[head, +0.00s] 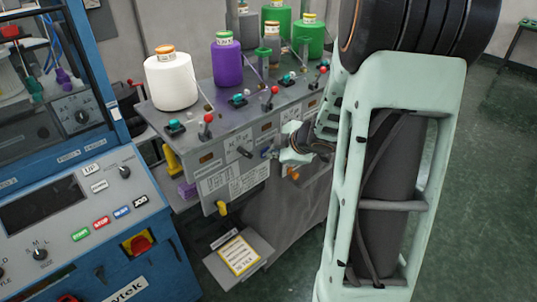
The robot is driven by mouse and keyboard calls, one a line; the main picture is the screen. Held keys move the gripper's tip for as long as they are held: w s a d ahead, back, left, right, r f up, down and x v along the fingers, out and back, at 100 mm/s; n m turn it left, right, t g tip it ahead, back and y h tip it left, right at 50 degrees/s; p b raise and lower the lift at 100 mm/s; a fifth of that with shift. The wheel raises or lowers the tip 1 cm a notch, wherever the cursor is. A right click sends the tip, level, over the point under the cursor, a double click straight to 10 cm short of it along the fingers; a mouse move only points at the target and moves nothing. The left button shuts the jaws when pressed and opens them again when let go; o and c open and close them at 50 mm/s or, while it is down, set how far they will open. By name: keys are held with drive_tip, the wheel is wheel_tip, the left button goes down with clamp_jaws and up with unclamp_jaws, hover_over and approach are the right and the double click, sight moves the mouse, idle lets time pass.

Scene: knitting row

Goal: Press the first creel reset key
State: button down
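The grey creel stand (150,110) stands in the middle of the head view. Along its top are small teal keys on dark bases: one in front of the white yarn cone (175,127), one by the purple cone (238,99) and one further back (288,77). I cannot read which is marked as the first or as reset. My gripper (290,152) is at the creel's front face, below the top keys, partly hidden by my pale green arm.
White (171,82), purple (227,64) and green (310,38) yarn cones stand on the creel, with red-knobbed levers (208,119) by the keys. A blue machine with a button panel (75,205) stands at left. A low plate with a yellow-edged label (239,255) juts out in front.

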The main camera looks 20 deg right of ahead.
drive_tip(key=shift+a+r, duration=0.1)
drive_tip(key=shift+a, duration=0.1)
drive_tip(key=s+d, duration=0.2)
drive_tip(key=s, duration=0.3)
drive_tip(key=shift+s+d+p, duration=0.15)
drive_tip(key=shift+s+p, duration=0.15)
drive_tip(key=shift+p, duration=0.05)
idle(0.5)
